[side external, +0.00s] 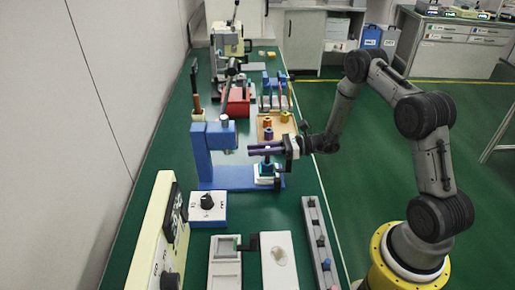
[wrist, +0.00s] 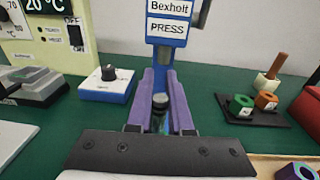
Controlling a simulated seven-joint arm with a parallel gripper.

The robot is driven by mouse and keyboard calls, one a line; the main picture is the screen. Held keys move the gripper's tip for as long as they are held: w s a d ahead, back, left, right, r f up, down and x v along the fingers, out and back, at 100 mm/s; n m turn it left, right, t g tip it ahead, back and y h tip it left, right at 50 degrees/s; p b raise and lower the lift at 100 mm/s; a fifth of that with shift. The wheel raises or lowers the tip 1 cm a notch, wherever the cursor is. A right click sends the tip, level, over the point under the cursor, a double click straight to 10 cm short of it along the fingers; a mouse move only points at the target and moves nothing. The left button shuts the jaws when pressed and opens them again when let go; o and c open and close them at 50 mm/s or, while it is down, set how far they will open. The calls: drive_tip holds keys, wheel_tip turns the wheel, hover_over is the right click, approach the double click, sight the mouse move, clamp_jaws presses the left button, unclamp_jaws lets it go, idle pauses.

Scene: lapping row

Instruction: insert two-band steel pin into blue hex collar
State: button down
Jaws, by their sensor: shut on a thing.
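The steel pin (wrist: 160,103) is dark grey and upright between my fingers in the wrist view; its bands are hard to make out. My gripper (wrist: 162,100), with two long purple fingers, is shut on it. In the side view my gripper (side external: 266,150) reaches in level from the right, over the base of the blue press. A small blue-teal piece (side external: 266,169), which looks like the blue hex collar, sits on a pale holder right below the fingers. The fingers hide most of the pin there, and I cannot tell whether its lower end touches the collar.
The blue press (side external: 215,155) stands just beyond my fingertips. A wooden tray (side external: 289,128) with orange and purple collars lies behind. Green (wrist: 240,104) and orange (wrist: 266,100) collars sit on a dark tray. A dial box (side external: 208,207) is nearer the camera.

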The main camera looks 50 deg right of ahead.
drive_tip(key=shift+f, duration=0.45)
drive_tip(key=shift+r, duration=0.5)
drive_tip(key=shift+w, duration=0.1)
idle(0.5)
drive_tip(key=shift+f, duration=0.85)
idle(0.9)
drive_tip(key=c, duration=0.7)
unclamp_jaws()
drive_tip(key=shift+c, duration=0.2)
drive_tip(key=v, duration=1.3)
drive_tip(key=shift+s+d, duration=0.2)
drive_tip(key=shift+s, duration=0.2)
